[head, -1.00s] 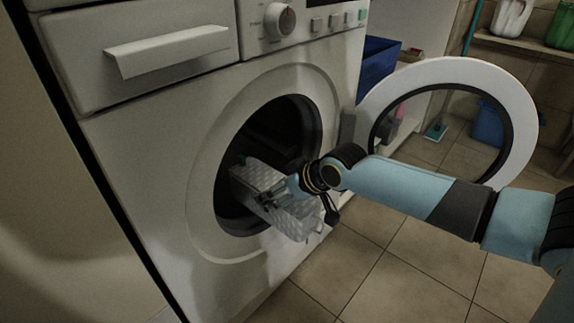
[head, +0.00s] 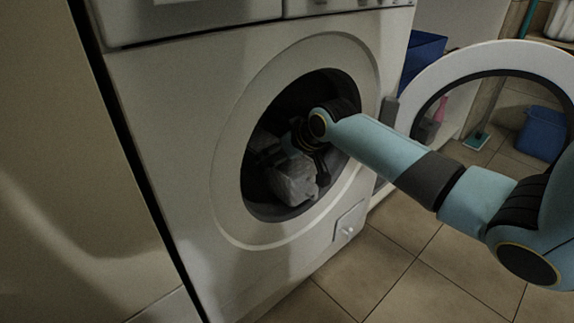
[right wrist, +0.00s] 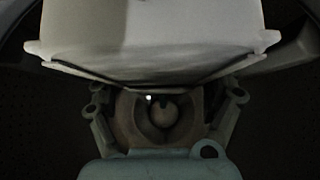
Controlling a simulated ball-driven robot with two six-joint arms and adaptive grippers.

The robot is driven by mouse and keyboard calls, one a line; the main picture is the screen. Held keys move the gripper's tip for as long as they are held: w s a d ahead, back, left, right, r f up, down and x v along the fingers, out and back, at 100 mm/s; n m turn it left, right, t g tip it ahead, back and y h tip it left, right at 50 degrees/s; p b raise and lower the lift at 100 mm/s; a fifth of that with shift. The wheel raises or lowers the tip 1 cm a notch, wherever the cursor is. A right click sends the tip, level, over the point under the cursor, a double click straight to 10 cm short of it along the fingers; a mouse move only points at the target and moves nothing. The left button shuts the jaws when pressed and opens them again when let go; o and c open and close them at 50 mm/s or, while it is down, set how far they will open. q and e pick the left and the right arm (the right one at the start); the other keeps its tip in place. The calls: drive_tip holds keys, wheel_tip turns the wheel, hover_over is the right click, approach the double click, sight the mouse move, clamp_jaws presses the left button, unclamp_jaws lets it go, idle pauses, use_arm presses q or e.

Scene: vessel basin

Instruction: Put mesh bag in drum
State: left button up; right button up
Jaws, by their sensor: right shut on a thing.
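The mesh bag (head: 294,180) is a pale, box-like bundle inside the round opening of the washing machine's drum (head: 262,207). It also fills the top of the right wrist view (right wrist: 150,35), close to the camera. My right gripper (head: 287,150) reaches through the opening and is shut on the bag; its fingertips are dark and partly hidden in the head view. The bag's near end is at the lower part of the opening; its far end is in shadow. My left gripper is not in view.
The white machine front (head: 180,150) surrounds the opening. The round door (head: 480,60) stands open at the right, behind my right arm. A small filter flap (head: 347,228) is at the lower right. Tiled floor (head: 400,270) is clear; a blue bin (head: 543,133) stands farther back.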

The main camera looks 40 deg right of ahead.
sight(268, 145)
drive_tip(key=w+b, duration=0.1)
drive_tip(key=w, duration=0.3)
drive_tip(key=shift+a, duration=0.15)
drive_tip(key=w, duration=0.2)
drive_tip(key=w+b, duration=0.1)
drive_tip(key=w, duration=0.1)
drive_tip(key=shift+w+a, duration=0.2)
drive_tip(key=shift+w, duration=0.1)
drive_tip(key=shift+w+b, duration=0.5)
drive_tip(key=shift+w, duration=0.45)
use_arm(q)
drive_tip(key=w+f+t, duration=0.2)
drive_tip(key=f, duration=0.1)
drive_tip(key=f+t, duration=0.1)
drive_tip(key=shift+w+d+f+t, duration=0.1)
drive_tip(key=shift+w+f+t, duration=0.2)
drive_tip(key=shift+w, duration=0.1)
use_arm(e)
drive_tip(key=shift+w+a+r, duration=0.1)
drive_tip(key=shift+w, duration=0.25)
drive_tip(key=o, duration=1.2)
drive_tip(key=shift+s, duration=0.1)
